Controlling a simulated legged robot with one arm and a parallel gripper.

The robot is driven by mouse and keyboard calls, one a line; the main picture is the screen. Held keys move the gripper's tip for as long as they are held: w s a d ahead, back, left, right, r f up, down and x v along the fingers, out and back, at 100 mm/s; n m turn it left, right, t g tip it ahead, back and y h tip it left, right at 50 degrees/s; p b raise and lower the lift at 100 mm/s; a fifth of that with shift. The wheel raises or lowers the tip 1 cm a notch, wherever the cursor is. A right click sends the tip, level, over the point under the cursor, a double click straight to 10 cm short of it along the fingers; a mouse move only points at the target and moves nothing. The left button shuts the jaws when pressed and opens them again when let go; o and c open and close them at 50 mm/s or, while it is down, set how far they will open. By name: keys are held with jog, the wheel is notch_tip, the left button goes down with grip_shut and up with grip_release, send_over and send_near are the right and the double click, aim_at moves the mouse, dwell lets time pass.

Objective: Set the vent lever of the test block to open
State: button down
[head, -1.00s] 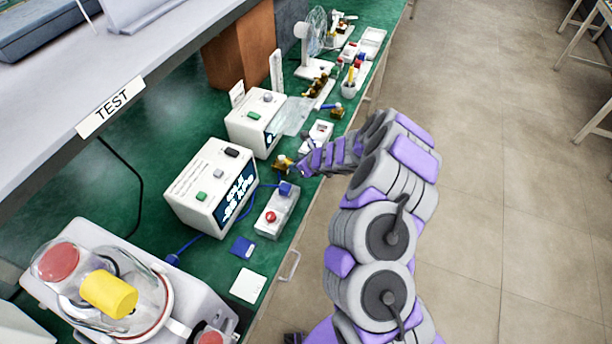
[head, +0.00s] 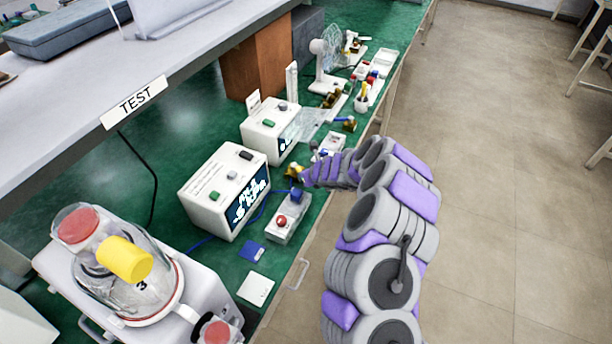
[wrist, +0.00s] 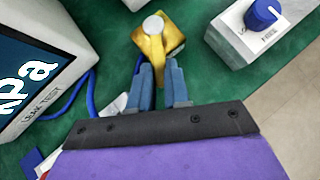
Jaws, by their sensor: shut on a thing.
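The test block appears as a small brass-coloured block (wrist: 172,38) on the green bench, at the top middle of the wrist view. A yellow lever (wrist: 154,50) with a pale round cap (wrist: 153,24) sits on it and points toward my gripper. My gripper (wrist: 161,85) has its blue-grey fingers on either side of the lever's end, shut on it. In the head view the block (head: 292,171) is small, just left of my gripper (head: 303,178). Any lever markings cannot be read.
The leak tester (head: 222,192) with a lit display stands to the left. A grey unit (head: 288,220) with a red button is below. A white box (wrist: 235,35) with a blue knob is close on the right in the wrist view. Blue tubing (wrist: 75,100) runs nearby.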

jog(key=c, duration=1.1)
grip_release()
jog(key=shift+a, duration=0.1)
jog(key=p+v, duration=0.3)
jog(key=v, duration=1.4)
jog(key=shift+r+p, duration=0.1)
jog(key=shift+p, duration=0.2)
